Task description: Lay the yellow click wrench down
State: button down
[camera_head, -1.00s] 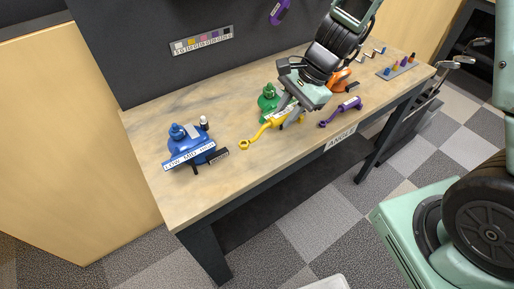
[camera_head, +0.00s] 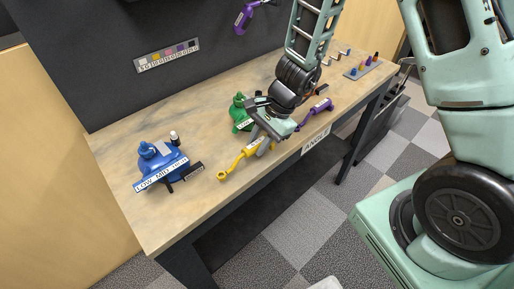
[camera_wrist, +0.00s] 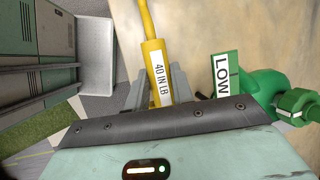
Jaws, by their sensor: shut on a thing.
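The yellow click wrench (camera_head: 237,161) is at the front edge of the bench (camera_head: 185,205), its ring end toward the lower left. In the wrist view the wrench (camera_wrist: 154,60) carries a white "40 IN LB" label. My gripper (camera_head: 262,147) is shut on its handle, and the fingers (camera_wrist: 155,88) lie on both sides of it. The wrench is low over the bench top; I cannot tell whether it touches. The handle's far end is hidden by my gripper.
A green device (camera_head: 240,112) with a "LOW" sign (camera_wrist: 223,75) stands close behind my gripper. A purple wrench (camera_head: 316,112) lies to the right. A blue device (camera_head: 160,165) stands at the left. Bare bench top lies between the blue and green devices.

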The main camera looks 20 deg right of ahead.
jog(key=shift+f, duration=0.75)
jog(key=shift+f, duration=0.15)
jog(key=c, duration=1.2)
grip_release()
jog(key=shift+b, duration=0.3)
